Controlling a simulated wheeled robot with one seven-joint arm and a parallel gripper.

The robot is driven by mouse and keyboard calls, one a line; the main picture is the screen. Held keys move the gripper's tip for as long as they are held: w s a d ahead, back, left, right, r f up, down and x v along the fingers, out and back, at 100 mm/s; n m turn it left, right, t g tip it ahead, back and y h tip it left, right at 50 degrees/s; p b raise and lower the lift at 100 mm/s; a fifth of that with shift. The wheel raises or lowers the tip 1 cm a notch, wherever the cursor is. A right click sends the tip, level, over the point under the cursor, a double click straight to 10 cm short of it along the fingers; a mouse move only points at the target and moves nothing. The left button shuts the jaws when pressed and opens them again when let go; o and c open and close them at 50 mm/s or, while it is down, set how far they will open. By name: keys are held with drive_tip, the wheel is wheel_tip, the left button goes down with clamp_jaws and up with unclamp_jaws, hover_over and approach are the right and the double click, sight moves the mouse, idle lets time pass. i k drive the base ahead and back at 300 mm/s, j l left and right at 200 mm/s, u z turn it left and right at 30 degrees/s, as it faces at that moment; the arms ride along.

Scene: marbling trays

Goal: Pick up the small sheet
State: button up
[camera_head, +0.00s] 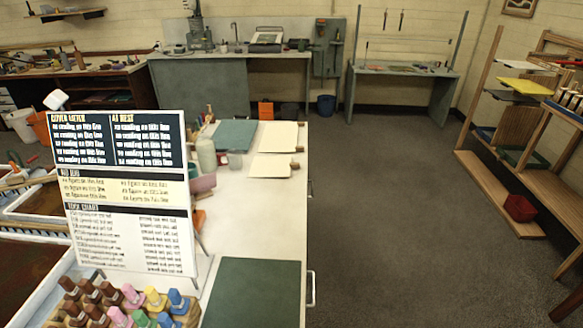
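Two cream sheets lie on the white-topped bench, toward its far right edge. The smaller sheet (270,167) is nearer to me. The larger sheet (279,136) lies just behind it. A small brown block sits at the right edge of each sheet. The smaller sheet looks flat and lies close to the bench's right edge. My gripper is not in view, so its state does not show.
The white bench (247,222) runs away from me. A printed sign board (130,190) stands at its left, with several coloured bottles (130,302) before it. A dark green mat (252,292) lies near. A pale bottle (207,155) stands left of the sheets. Open floor (400,210) lies right.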

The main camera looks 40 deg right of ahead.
sight(261, 166)
drive_tip(key=l+u, duration=0.25)
drive_tip(key=l, duration=0.9)
drive_tip(key=i+l, duration=0.15)
drive_tip(key=l, duration=0.15)
drive_tip(key=i+l+u, duration=0.15)
drive_tip(key=l, duration=0.2)
drive_tip(key=i+l, duration=0.2)
drive_tip(key=l, duration=0.15)
drive_tip(key=i+l+u, duration=0.1)
drive_tip(key=l, duration=0.25)
drive_tip(key=i+l+u, duration=0.1)
drive_tip(key=l, duration=0.25)
drive_tip(key=i+l+u, duration=0.1)
drive_tip(key=i+l, duration=0.2)
drive_tip(key=i+l+u, duration=0.1)
drive_tip(key=i+l, duration=0.2)
drive_tip(key=l, duration=0.15)
drive_tip(key=i+l+u, duration=0.1)
drive_tip(key=i+l, duration=0.2)
drive_tip(key=i+l+u, duration=0.15)
drive_tip(key=l, duration=0.4)
drive_tip(key=i, duration=0.1)
